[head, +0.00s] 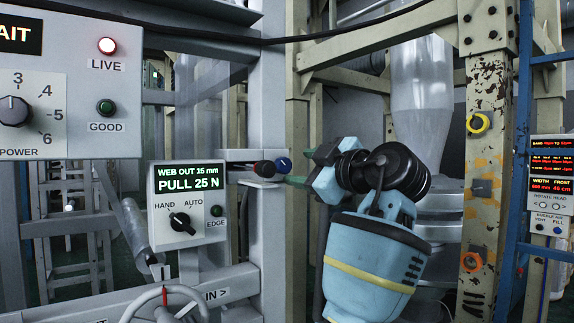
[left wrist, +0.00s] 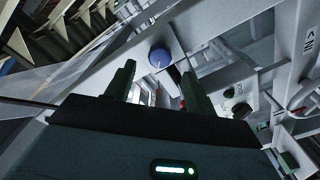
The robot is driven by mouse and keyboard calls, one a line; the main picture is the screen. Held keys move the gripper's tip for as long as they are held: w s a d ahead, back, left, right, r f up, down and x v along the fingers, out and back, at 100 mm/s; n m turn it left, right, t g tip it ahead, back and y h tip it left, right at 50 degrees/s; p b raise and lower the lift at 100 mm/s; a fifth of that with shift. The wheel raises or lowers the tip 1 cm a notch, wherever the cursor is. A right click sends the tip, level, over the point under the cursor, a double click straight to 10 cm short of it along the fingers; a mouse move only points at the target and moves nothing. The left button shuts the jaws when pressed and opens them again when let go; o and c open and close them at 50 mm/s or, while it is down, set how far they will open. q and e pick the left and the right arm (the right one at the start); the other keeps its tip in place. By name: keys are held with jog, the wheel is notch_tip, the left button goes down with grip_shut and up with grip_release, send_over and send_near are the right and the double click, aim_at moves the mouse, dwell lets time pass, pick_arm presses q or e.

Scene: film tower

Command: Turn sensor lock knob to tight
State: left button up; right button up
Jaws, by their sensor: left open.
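A small blue knob (head: 283,165) sits at the right end of a grey rail bracket (head: 240,155) in the head view. In the left wrist view the blue knob (left wrist: 159,57) has a pale pointer mark and lies ahead, between the lines of the two fingers. My left gripper (head: 301,171) is just right of the knob, with its dark green fingers open. The left wrist view shows the open left gripper (left wrist: 159,76) with nothing held; I cannot tell whether a finger touches the knob. No tight or loose marking is readable. My right gripper is not in view.
A dark knob with a red part (head: 264,168) sits just left of the blue knob. The control box reading PULL 25 N (head: 188,203) is below left. A larger panel (head: 75,90) is upper left. A yellowed steel post (head: 487,200) stands to the right.

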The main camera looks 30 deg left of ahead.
aim_at(286, 165)
pick_arm(q)
jog(key=x, duration=0.4)
jog(key=shift+s+r+p, duration=0.1)
jog(key=shift+r+p, duration=0.05)
jog(key=shift+p, duration=0.2)
jog(key=shift+x, duration=0.9)
jog(key=c, duration=1)
